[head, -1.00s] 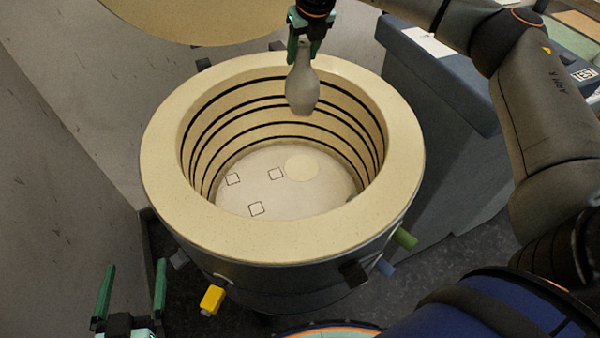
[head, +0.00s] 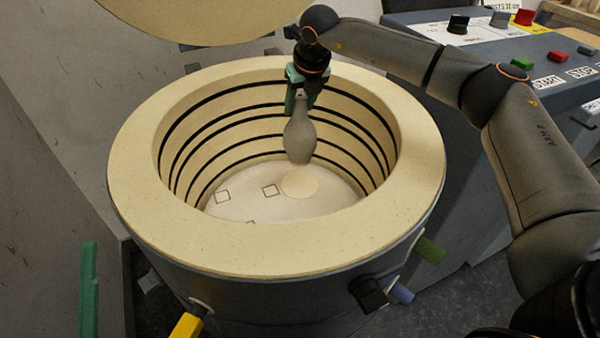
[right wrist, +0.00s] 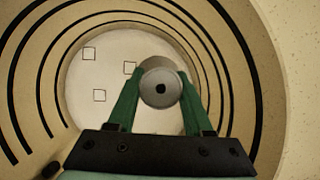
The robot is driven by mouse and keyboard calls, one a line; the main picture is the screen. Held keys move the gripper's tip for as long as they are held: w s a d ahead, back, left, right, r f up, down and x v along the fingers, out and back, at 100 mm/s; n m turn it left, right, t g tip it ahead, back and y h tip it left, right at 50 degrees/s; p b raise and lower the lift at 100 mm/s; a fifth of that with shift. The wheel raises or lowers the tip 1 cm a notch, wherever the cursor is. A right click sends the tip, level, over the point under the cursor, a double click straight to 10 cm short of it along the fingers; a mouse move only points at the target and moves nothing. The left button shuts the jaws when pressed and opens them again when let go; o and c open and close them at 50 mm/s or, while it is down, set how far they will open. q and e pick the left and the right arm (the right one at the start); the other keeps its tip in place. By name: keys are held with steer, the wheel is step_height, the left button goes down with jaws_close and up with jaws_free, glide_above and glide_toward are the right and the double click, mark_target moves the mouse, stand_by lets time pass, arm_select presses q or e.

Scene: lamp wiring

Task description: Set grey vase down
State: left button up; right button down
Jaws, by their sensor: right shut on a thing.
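The grey vase (head: 299,137) hangs upright inside the round kiln-like chamber (head: 135,190), held by its narrow neck. My right gripper (head: 302,98) is shut on the neck from above. In the right wrist view the vase (right wrist: 160,88) shows from the top, with its dark mouth between the green fingers. The vase's base appears just above a pale disc (head: 300,182) on the chamber floor; whether they touch I cannot tell. In the right wrist view the vase covers most of that disc. One green finger of my left gripper (head: 88,290) shows at the lower left; the other is out of view.
Several square outlines, one of them here (head: 269,190), mark the chamber floor. The chamber's thick cream rim surrounds the vase. A round lid (head: 200,20) stands behind. A grey control console (head: 430,130) with coloured buttons is at the right.

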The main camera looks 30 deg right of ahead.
mark_target(300, 119)
step_height(300, 119, down, 4)
steer(key=shift+f+b, duration=0.1)
steer(key=shift+b, duration=0.35)
arm_select(q)
steer(key=shift+s+d+f+m+h+b, duration=0.1)
steer(key=shift+s+f+m+h+b, duration=0.2)
steer(key=shift+s+f+h+b, duration=0.25)
arm_select(e)
steer(key=shift+f, duration=2.55)
arm_select(q)
steer(key=shift+w, duration=0.1)
arm_select(e)
steer(key=shift+f, duration=0.1)
steer(key=shift+c, duration=1.5)
jaws_free()
steer(key=p+v, duration=0.2)
steer(key=v, duration=0.7)
steer(key=shift+v, duration=1.2)
arm_select(q)
steer(key=shift+w+a+r+n+y, duration=0.1)
steer(key=shift+w+r+n+y, duration=0.05)
steer(key=shift+w+n+y, duration=0.35)
steer(key=shift+w+a+r+n+y, duration=0.1)
steer(key=shift+w+n+y, duration=0.15)
steer(key=shift+y, duration=0.3)
arm_select(e)
steer(key=shift+s+r, duration=0.1)
steer(key=shift+r, duration=0.25)
